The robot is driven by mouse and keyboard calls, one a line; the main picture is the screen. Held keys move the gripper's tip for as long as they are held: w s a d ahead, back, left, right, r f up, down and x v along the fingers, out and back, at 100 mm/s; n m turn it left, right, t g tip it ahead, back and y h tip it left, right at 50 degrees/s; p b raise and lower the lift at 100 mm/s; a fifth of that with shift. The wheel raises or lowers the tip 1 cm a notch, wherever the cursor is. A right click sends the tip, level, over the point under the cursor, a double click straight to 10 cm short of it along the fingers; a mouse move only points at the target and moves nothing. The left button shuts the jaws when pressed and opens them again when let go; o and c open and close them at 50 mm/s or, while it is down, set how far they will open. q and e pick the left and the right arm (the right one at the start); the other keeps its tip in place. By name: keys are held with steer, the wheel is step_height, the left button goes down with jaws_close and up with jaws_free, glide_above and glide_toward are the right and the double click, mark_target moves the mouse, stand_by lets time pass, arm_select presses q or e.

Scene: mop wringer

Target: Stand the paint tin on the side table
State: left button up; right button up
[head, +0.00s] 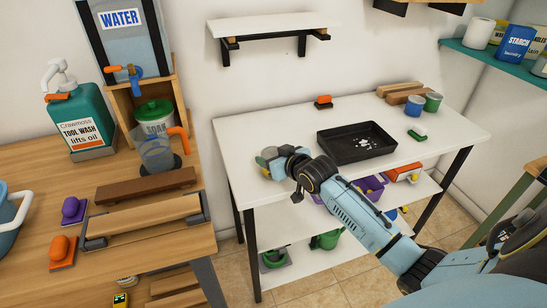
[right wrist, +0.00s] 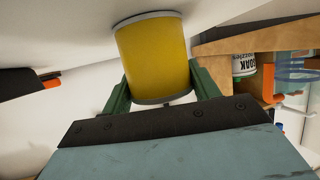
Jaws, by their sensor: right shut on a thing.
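The paint tin is a yellow cylinder with silver rims. It shows large in the right wrist view (right wrist: 155,58), between the green fingers of my right gripper (right wrist: 160,88), which is shut on it. In the head view, my right gripper (head: 270,160) is over the left part of the white side table (head: 270,122), and it hides most of the tin. I cannot tell whether the tin touches the tabletop. My left gripper is not in view.
A black tray (head: 335,153) with white bits lies right of my gripper. An orange-and-black block (head: 323,101), blue (head: 414,105) and green tins (head: 433,101) and a green brush (head: 417,133) are also on the table. A wooden workbench (head: 120,255) stands left. A wall shelf (head: 270,26) hangs above.

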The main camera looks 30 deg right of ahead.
steer(key=shift+r, duration=0.1)
steer(key=o, duration=0.7)
steer(key=shift+f, duration=0.2)
steer(key=shift+c, duration=0.2)
steer(key=o, duration=0.4)
steer(key=shift+o, duration=0.2)
steer(key=shift+r, duration=0.25)
steer(key=shift+s, duration=0.35)
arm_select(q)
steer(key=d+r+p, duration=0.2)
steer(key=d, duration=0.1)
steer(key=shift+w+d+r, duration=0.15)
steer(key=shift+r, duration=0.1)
arm_select(e)
steer(key=v, duration=1.1)
steer(key=shift+r, duration=0.2)
